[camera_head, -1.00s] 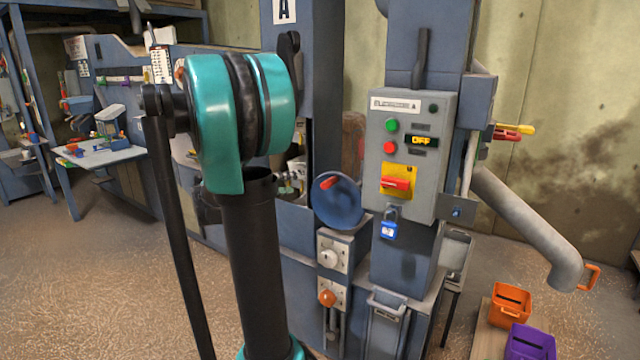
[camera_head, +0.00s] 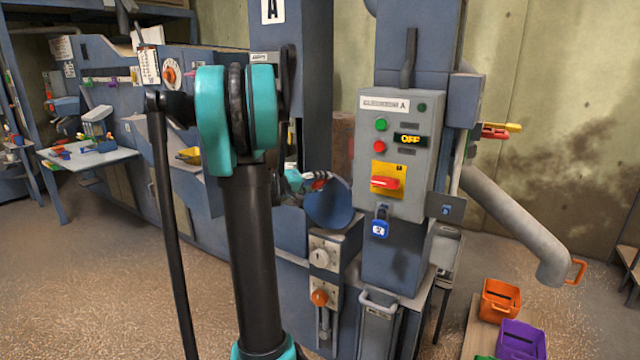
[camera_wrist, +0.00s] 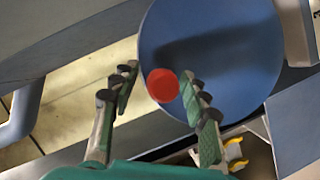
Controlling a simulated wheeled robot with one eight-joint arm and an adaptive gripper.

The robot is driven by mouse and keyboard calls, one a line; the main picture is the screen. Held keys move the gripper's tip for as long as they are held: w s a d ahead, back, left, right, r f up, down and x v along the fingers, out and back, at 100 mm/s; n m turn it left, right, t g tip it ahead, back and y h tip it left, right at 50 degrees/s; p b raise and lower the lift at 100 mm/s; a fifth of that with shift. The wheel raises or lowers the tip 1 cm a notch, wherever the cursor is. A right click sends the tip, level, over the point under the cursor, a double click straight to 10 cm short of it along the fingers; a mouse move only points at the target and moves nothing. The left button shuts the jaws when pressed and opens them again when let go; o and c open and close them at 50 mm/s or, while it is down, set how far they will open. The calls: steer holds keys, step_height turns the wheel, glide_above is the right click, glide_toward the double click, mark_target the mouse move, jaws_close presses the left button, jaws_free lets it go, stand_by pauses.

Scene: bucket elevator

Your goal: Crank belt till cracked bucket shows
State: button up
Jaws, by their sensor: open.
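The crank is a blue disc (camera_head: 328,205) on the side of the elevator casing; it fills the upper middle of the wrist view (camera_wrist: 215,45). Its red handle (camera_wrist: 163,85) shows end-on in the wrist view, between my open fingers, with visible gaps on both sides. My gripper (camera_wrist: 162,92) is open and holds nothing. In the head view my teal gripper body shows partly behind my arm, close to the disc's upper left. I see no bucket; the belt and any opening onto it are hidden or out of view.
A grey control box (camera_head: 390,150) reads OFF, with a red switch (camera_head: 385,183) and a blue padlock (camera_head: 380,222). A knob panel (camera_head: 323,255) sits below the disc. A grey pipe (camera_head: 515,225), orange bin (camera_head: 499,300) and purple bin (camera_head: 521,340) are right. Floor at left is clear.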

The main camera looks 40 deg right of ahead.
steer(key=shift+d, duration=0.15)
steer(key=shift+c, duration=0.4)
jaws_close()
